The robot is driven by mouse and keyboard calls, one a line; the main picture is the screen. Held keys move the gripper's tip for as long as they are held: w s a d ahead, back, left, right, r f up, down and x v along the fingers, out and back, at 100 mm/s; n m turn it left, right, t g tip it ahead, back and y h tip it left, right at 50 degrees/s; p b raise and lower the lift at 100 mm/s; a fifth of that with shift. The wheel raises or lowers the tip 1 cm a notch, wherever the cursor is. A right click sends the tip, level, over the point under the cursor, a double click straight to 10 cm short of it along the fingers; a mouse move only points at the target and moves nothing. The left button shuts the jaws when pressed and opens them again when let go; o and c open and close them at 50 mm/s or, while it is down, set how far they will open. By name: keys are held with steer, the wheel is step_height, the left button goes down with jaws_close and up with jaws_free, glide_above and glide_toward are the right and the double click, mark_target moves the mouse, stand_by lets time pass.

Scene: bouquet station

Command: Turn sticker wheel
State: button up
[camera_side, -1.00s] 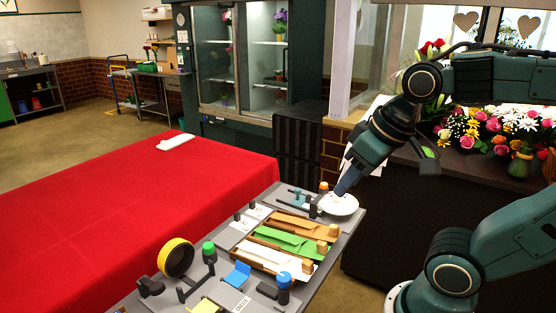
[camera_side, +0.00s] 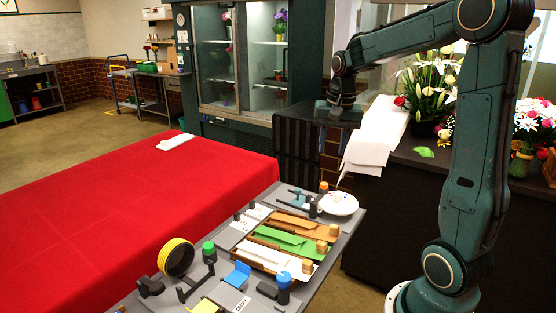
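The sticker wheel appears to be the white round disc (camera_side: 339,204) with small coloured spots, at the far right corner of the grey work table (camera_side: 312,284). It lies flat, and nothing of mine touches it. My gripper (camera_side: 338,112) is high above and behind the disc, in front of the dark cabinet beside the flower fridge. Its fingers are small and dark against the dark background, so I cannot see whether they are open or shut, or whether they hold anything.
Trays with orange, green and white strips (camera_side: 285,241) lie left of the disc. A yellow ring (camera_side: 176,257), blue-topped post (camera_side: 284,281) and green-topped post (camera_side: 208,247) stand nearer. White paper sheets (camera_side: 376,135) hang over the flower counter's edge. A red-covered table (camera_side: 130,215) is mostly clear.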

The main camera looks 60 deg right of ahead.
mark_target(339, 193)
steer(key=d+f+m+g, duration=0.1)
steer(key=d+f+m, duration=0.3)
steer(key=d, duration=0.6)
steer(key=shift+f+y, duration=0.4)
steer(key=shift+f, duration=0.3)
steer(key=shift+f, duration=0.1)
step_height(339, 193, down, 14)
steer(key=shift+r, duration=0.25)
steer(key=c, duration=0.7)
